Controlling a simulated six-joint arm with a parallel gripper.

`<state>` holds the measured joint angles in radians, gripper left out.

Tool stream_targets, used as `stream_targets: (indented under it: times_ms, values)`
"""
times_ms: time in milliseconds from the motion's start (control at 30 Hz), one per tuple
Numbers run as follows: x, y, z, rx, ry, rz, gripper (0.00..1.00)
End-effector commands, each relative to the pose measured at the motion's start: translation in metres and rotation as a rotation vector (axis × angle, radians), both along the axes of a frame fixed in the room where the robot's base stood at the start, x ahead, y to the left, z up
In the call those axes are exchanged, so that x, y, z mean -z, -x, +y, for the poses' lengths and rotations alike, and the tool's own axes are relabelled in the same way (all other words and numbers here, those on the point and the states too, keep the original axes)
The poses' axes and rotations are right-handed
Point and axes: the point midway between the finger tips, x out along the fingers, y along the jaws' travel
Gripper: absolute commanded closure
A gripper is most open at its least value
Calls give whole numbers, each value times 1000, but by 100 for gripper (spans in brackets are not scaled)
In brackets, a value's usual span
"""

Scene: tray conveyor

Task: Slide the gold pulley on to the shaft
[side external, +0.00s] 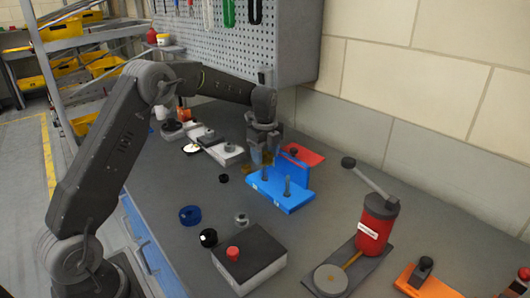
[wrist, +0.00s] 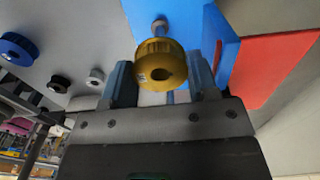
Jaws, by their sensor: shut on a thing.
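My gripper (wrist: 160,85) is shut on the gold pulley (wrist: 155,52), which sits between the two fingers with its keyhole-shaped bore showing in the wrist view. In the side view my gripper (side external: 263,152) is above the left part of the blue fixture (side external: 275,192), and the pulley (side external: 259,161) is partly visible below it. In the wrist view a shaft end (wrist: 160,25) shows just beyond the pulley. I cannot tell whether pulley and shaft touch.
A blue pulley (side external: 190,215), a black ring (side external: 208,238) and a grey pulley (side external: 241,219) lie left of the fixture. A red plate (side external: 308,155) is behind it. A red press (side external: 377,225) stands to the right, a grey box (side external: 252,262) in front.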

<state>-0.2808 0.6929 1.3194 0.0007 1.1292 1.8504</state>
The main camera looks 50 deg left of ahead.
Motion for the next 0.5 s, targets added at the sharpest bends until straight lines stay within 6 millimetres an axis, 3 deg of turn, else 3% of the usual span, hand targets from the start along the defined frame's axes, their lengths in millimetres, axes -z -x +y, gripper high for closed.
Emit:
stream_targets:
  times_ms: [500]
  values:
    - [13, 0, 0, 0, 0, 0, 72]
